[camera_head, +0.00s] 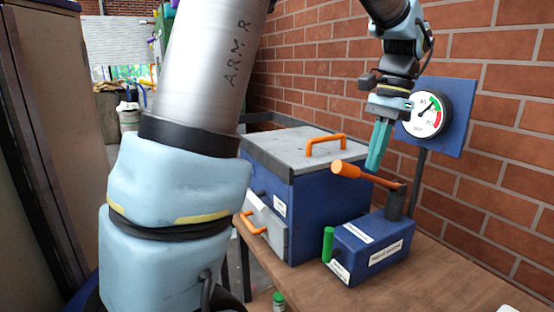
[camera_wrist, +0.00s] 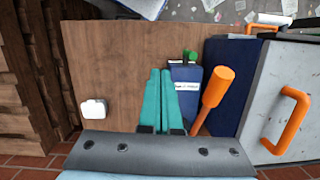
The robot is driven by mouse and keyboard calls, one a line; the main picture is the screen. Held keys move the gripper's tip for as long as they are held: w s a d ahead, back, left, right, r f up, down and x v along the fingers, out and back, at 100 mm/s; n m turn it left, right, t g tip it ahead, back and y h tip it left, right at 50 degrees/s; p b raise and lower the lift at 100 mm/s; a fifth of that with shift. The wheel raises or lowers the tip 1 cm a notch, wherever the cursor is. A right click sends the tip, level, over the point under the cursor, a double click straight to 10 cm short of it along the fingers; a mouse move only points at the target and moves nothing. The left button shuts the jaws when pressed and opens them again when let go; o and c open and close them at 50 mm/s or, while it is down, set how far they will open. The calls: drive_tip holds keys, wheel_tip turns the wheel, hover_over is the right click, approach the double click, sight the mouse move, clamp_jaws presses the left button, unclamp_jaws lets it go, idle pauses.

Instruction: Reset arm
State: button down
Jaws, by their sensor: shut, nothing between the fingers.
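My gripper (camera_head: 378,146) has long teal fingers that point down, shut together and empty. It hangs above the back of the blue pump box, beside the orange lever (camera_head: 362,176) and in front of the brick wall. In the wrist view, the teal fingers (camera_wrist: 161,92) lie side by side over the bench, with the orange lever (camera_wrist: 216,92) just to their right. My arm's large grey and light-blue links fill the left middle of the head view and hide part of the room.
The blue pump box (camera_head: 372,246) with a green knob (camera_head: 328,244) stands on the wooden bench (camera_head: 440,278). A large blue box with a grey lid (camera_head: 292,150) and orange handles stands left of it. A pressure gauge (camera_head: 428,114) is on the right. The bench's front right is clear.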

drive_tip(key=s+a+f+n+t+h, duration=0.1)
drive_tip(key=a+f+n, duration=0.4)
drive_tip(key=a, duration=0.8)
drive_tip(key=s+a+f+n+t+h, duration=0.1)
drive_tip(key=a+f+n, duration=0.5)
drive_tip(key=a+f, duration=0.4)
drive_tip(key=a, duration=0.3)
drive_tip(key=shift+s+a+n, duration=0.2)
drive_tip(key=shift+s+n, duration=0.1)
drive_tip(key=shift+f, duration=0.1)
